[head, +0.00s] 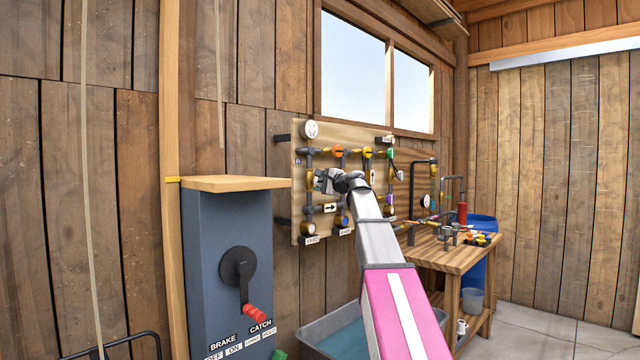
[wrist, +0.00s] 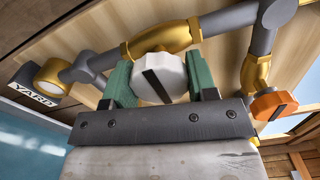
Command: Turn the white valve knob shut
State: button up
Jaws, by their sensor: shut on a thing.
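The white valve knob (wrist: 172,70) is in the wrist view, round with a black stripe running slantwise across its face. It sits on a brass valve body in a dark grey pipe. My gripper (wrist: 161,82) has its green pads on both sides of the knob and is shut on it. In the head view my gripper (head: 323,181) is at the left part of the pipe board (head: 299,190). The white knob cannot be made out there, behind my gripper.
An orange knob (wrist: 272,105) is close right of my gripper in the wrist view. A YARD label (wrist: 37,93) is at the left. In the head view, a blue-grey cabinet (head: 210,250) with a red-handled crank (head: 254,313) stands left; a wooden bench (head: 440,258) stands right.

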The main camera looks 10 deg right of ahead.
dwell(0.5)
jog(key=o, duration=0.9)
jog(key=shift+o, duration=0.2)
jog(key=v, duration=1.1)
jog(key=shift+f, duration=0.15)
